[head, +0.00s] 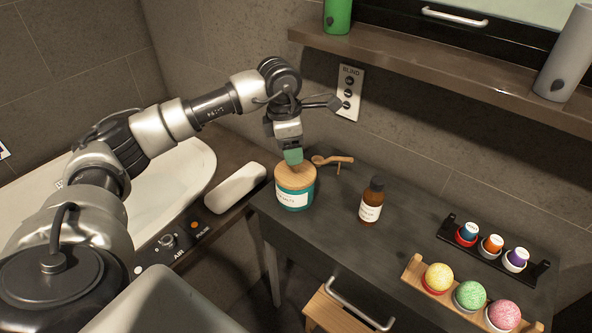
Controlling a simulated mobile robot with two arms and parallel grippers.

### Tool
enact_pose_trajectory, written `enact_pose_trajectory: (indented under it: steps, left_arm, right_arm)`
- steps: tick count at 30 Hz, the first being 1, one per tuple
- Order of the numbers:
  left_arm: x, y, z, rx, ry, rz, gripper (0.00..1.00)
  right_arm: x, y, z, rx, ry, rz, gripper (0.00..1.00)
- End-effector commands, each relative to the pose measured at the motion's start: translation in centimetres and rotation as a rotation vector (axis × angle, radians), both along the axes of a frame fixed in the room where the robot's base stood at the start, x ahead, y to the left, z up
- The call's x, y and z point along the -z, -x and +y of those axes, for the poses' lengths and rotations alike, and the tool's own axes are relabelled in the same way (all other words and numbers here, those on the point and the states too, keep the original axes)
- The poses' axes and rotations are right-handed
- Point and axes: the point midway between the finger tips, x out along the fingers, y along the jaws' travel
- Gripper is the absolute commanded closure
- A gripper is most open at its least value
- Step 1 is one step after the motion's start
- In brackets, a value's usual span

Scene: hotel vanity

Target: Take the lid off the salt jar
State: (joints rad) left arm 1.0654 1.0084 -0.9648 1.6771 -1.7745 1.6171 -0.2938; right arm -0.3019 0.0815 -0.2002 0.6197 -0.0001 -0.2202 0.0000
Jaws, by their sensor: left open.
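The salt jar (294,197) is teal with a white label and stands upright at the left end of the dark vanity top. Its round wooden lid (296,174) sits on the jar. My left gripper (292,158) points down just above the lid, near its back part. The gripper is open, and its fingertips look greenish; I cannot tell whether they touch the lid. My right gripper is not in view.
A wooden scoop (333,160) lies behind the jar. A brown bottle (371,201) stands to its right. Racks with small pots (491,245) and coloured balls (469,295) are at right. A bathtub (178,188) is at left. The counter between jar and bottle is clear.

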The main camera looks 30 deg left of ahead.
Motion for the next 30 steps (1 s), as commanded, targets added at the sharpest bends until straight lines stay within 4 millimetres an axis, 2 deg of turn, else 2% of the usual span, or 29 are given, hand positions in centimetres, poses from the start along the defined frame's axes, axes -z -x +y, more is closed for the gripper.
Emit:
enact_pose_trajectory:
  steps: [6, 9, 17, 27, 30]
  left_arm:
    - [3.4, -0.1, -0.5, 0.002, 0.002, 0.004, 0.44]
    - [4.2, -0.2, -0.6, 0.0, 0.001, 0.002, 0.44]
    - [4.5, -0.3, -0.6, 0.0, 0.001, 0.0, 0.44]
    - [4.5, -0.3, -0.6, 0.0, 0.001, 0.0, 0.96]
    - [4.4, -0.3, -0.6, 0.0, 0.001, 0.0, 0.97]
  right_arm:
    - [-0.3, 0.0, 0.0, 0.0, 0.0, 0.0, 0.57]
    - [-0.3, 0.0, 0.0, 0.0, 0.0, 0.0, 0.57]
    - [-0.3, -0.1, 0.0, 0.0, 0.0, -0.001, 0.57]
    - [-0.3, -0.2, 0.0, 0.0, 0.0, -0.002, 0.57]
    - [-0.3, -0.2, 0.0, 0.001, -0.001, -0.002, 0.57]
